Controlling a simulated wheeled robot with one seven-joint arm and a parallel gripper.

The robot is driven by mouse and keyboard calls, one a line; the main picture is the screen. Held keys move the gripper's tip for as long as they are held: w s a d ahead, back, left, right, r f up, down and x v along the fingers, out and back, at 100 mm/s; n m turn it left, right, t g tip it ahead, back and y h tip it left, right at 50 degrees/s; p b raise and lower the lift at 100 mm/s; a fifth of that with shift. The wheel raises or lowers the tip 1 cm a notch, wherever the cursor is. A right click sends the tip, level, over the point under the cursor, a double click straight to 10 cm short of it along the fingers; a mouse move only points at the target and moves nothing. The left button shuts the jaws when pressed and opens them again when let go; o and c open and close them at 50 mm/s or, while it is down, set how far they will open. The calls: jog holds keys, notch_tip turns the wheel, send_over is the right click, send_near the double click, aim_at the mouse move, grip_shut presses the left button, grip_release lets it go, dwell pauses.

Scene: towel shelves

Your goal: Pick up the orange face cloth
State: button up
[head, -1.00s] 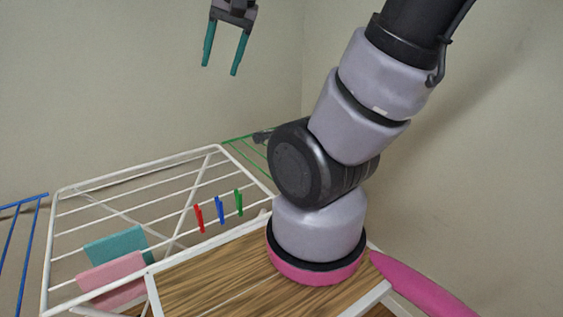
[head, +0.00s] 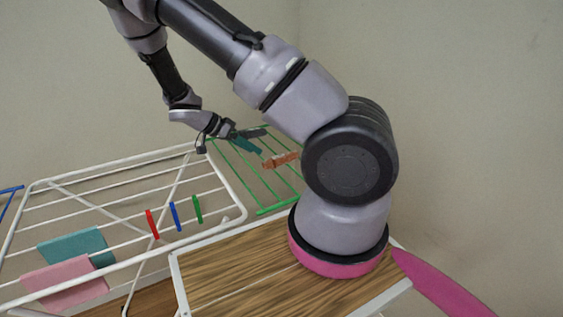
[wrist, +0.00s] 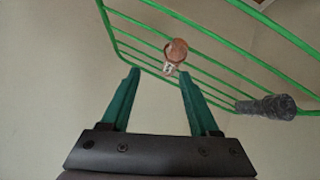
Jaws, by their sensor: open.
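The orange face cloth (head: 281,160) hangs over a rod of the green rack (head: 284,207), left of my arm's elbow in the head view. In the wrist view the cloth (wrist: 176,50) shows small and end-on, beyond my fingertips and between them, a little right of centre. My gripper (wrist: 157,74) has its two teal fingers apart with nothing between them. In the head view my gripper (head: 256,146) is just left of the cloth, at about the same height. The gap between fingertips and cloth is hard to judge.
A dark grey rolled item (wrist: 267,107) lies on the green rack, right of my fingers in the wrist view. A white drying rack (head: 110,165) holds a teal cloth (head: 77,246), a pink cloth (head: 66,283) and red, blue and green pegs. A wooden top (head: 235,265) is in front.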

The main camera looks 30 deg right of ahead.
aim_at(277, 157)
jog(key=w+f+h, duration=0.1)
jog(key=w+d+f+t+h, duration=0.1)
jog(key=f+h, duration=0.1)
jog(key=shift+d, duration=0.15)
jog(key=x, duration=1)
jog(key=shift+d+f, duration=0.15)
jog(key=shift+f, duration=0.2)
jog(key=shift+m, duration=0.3)
grip_shut()
